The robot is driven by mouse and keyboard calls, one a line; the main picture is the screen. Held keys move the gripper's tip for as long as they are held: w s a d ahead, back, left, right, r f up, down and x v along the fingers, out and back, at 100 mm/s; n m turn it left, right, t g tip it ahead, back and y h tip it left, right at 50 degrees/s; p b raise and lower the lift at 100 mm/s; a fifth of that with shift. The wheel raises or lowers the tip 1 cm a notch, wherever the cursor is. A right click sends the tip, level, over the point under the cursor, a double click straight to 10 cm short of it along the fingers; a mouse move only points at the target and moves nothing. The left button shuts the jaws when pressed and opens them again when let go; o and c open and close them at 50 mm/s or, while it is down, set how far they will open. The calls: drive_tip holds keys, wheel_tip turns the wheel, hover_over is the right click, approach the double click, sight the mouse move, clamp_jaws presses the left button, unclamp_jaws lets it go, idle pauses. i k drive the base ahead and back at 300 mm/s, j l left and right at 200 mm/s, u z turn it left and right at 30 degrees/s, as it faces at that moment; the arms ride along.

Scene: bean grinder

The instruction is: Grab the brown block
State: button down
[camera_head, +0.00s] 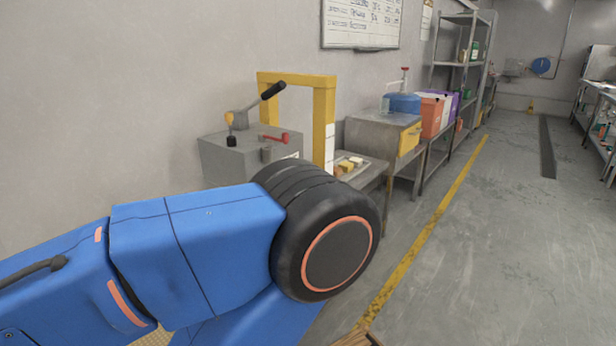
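Several small blocks in brown, yellow and white tones sit close together on a grey metal table (374,168) just beyond my arm. A brownish block (338,171) seems to be at the left of this group, but it is too small to tell clearly. My blue arm with its black, orange-ringed joint fills the lower left and hides the near part of the table. My gripper is not in view, so I cannot tell what it holds.
A grey machine (245,158) with a black-gripped lever and a yellow frame (325,110) stand left of the blocks. A metal bench (375,135) bears a blue container (402,103). A brown wooden edge (355,339) shows at the bottom.

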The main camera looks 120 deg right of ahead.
sight(338, 172)
drive_tip(key=k+j+z, duration=0.1)
drive_tip(key=k+j, duration=0.15)
drive_tip(key=j, duration=0.2)
drive_tip(key=k+j, duration=0.25)
drive_tip(key=j, duration=0.15)
drive_tip(key=k+j+z, duration=0.15)
drive_tip(key=k+j, duration=0.15)
drive_tip(key=j+z, duration=0.15)
drive_tip(key=z, duration=3.35)
drive_tip(key=i+l, duration=0.3)
drive_tip(key=i, duration=0.25)
drive_tip(key=i+l+u, duration=0.15)
drive_tip(key=i, duration=0.35)
drive_tip(key=i+l, duration=0.45)
drive_tip(key=i+j+u, duration=0.05)
drive_tip(key=i, duration=0.05)
